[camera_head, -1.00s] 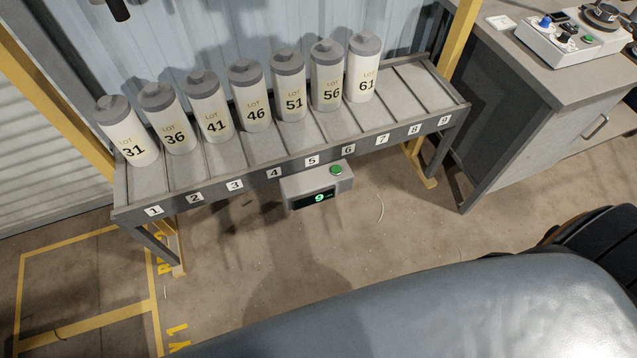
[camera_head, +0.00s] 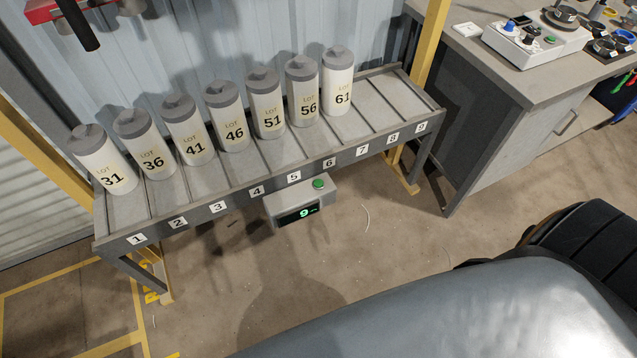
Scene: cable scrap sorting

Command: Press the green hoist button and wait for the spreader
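A green button (camera_head: 319,184) sits on top of a small grey box (camera_head: 284,203) on the front of the canister rack. The box's display (camera_head: 298,215) shows a lit 9. A second, smaller green button (camera_head: 550,40) is on a white control console (camera_head: 527,52) on the bench at the upper right. I cannot tell which button is the hoist button. No spreader can be made out for certain; a red part (camera_head: 52,9) with a dark hanging cylinder (camera_head: 78,24) is cut off at the top left. Neither of my grippers is in view.
The rack (camera_head: 205,199) has slots numbered 1 to 9. White canisters (camera_head: 233,131) with grey lids, lots 31 to 61, stand in slots 1 to 7; slots 8 and 9 are empty. The bench (camera_head: 500,110) stands right of the rack. Floor before the rack is mostly clear.

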